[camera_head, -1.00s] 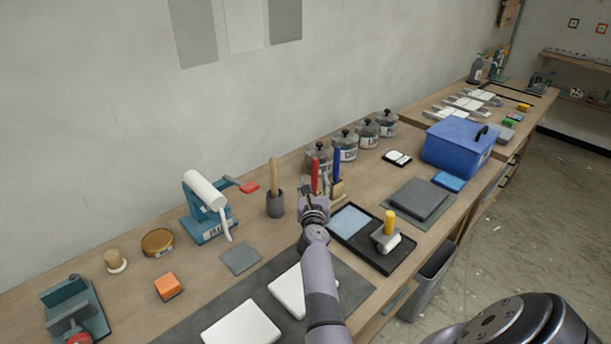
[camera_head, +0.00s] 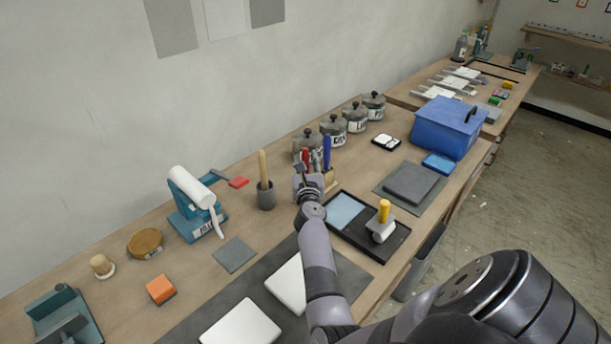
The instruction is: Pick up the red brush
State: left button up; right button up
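The red brush (camera_head: 304,156) stands upright near the back of the bench, and only the upper part of its red handle shows. My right gripper (camera_head: 308,171) is at the red brush, in front of its lower part. Dark finger parts show close to the handle, but whether they touch it or are closed on it is unclear. A blue-handled brush (camera_head: 327,151) stands upright just right of the red one, above a light wooden block (camera_head: 330,180). The foot of the red brush is hidden by my gripper. My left gripper is out of view.
Several lidded jars (camera_head: 334,130) stand behind the brushes. A grey pot (camera_head: 266,197) with a wooden handle stands left of the gripper. A black tray (camera_head: 372,246) with a yellow-handled roller (camera_head: 384,222) lies right of my arm. A blue box (camera_head: 446,130) stands further right.

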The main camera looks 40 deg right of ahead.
jog(key=shift+w+d+f, duration=0.1)
jog(key=shift+w+f, duration=0.15)
jog(key=shift+w, duration=0.1)
jog(key=shift+c, duration=1.3)
jog(key=shift+s+r, duration=0.1)
jog(key=shift+c, duration=1.3)
grip_shut()
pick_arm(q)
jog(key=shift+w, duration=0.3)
